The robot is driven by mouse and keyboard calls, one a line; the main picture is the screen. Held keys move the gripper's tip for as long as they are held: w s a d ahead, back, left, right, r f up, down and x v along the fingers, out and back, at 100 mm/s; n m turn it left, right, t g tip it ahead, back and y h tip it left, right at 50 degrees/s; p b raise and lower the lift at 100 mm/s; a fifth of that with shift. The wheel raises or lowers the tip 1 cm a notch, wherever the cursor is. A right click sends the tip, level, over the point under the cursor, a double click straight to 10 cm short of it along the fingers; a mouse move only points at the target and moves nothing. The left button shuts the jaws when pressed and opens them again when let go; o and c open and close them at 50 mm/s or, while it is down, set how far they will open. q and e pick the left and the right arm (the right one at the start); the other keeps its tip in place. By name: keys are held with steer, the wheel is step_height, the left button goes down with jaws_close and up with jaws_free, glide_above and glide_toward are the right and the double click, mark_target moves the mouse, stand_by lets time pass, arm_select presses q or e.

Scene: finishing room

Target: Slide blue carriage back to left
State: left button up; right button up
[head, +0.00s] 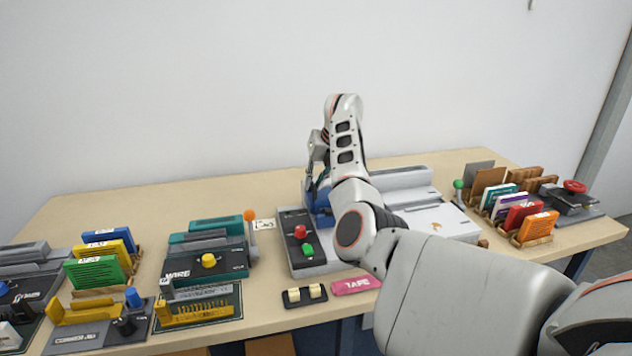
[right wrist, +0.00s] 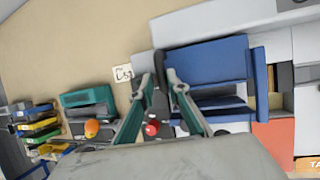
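The blue carriage (head: 321,201) is on the grey machine (head: 330,264), just right of its dark control panel with a red and a green button. My right arm and gripper (head: 315,185) come down over it and hide much of it. In the right wrist view the blue carriage (right wrist: 212,72) is a broad blue block. My right gripper's fingertips (right wrist: 159,80) are close together at its left edge; whether they touch or hold it is unclear. My left gripper is not in view.
A teal wire binder (head: 208,250) stands to the left, its orange-tipped lever beside a small printed card (head: 263,225). A pink tape pack (head: 356,286) lies in front. White paper (head: 440,222) lies right of the carriage; racks of colored packs stand at both sides.

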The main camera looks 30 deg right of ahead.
steer(key=shift+o, duration=0.5)
steer(key=shift+w+a, duration=0.1)
steer(key=shift+a, duration=0.15)
steer(key=shift+d+r, duration=0.1)
steer(key=shift+d, duration=0.1)
steer(key=a+v, duration=0.1)
steer(key=v, duration=1)
steer(key=shift+s+d+r, duration=0.3)
steer(key=shift+d+r, duration=0.05)
